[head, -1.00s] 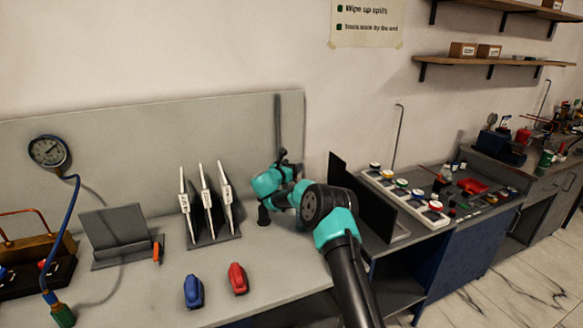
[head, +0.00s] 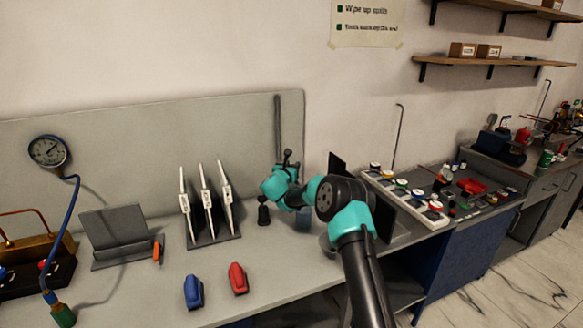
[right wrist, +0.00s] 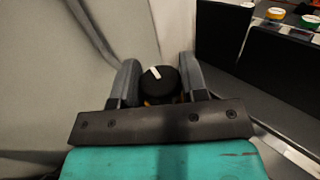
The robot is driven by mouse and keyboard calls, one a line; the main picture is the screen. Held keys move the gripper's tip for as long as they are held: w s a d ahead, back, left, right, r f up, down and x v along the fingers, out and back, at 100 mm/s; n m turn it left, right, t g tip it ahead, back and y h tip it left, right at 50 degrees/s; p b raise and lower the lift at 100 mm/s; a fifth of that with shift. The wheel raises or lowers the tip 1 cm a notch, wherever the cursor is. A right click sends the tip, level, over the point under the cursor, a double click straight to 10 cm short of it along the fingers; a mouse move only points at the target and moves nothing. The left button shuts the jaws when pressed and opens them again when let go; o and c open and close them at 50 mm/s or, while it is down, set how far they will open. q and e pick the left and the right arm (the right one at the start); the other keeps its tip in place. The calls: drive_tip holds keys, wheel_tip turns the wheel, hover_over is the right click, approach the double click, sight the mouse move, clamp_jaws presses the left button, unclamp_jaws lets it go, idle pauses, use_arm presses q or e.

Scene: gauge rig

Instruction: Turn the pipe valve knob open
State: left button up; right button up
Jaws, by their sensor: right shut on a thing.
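The pipe valve knob (right wrist: 158,84) is a round black knob with a white pointer mark. In the right wrist view it sits between my right gripper's two dark fingers (right wrist: 160,82), which are shut on it. The white mark slants from upper left to lower right. In the head view my right gripper (head: 287,160) is up by the grey back panel, beside a vertical dark pipe (head: 278,120); the knob cannot be made out there. My left gripper is not in view.
A small black upright piece (head: 263,211) stands just below my right gripper. A rack with white plates (head: 207,200) stands to its left. Blue (head: 193,291) and red (head: 237,278) pieces lie at the front. A black upright panel (head: 338,170) is at the right.

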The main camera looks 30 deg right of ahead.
drive_tip(key=shift+n+t+y, duration=1)
drive_tip(key=shift+t+y, duration=0.1)
drive_tip(key=shift+t, duration=0.1)
drive_tip(key=o, duration=0.9)
drive_tip(key=shift+s, duration=0.1)
drive_tip(key=v, duration=1.7)
drive_tip(key=shift+a, duration=0.2)
drive_tip(key=shift+o, duration=0.2)
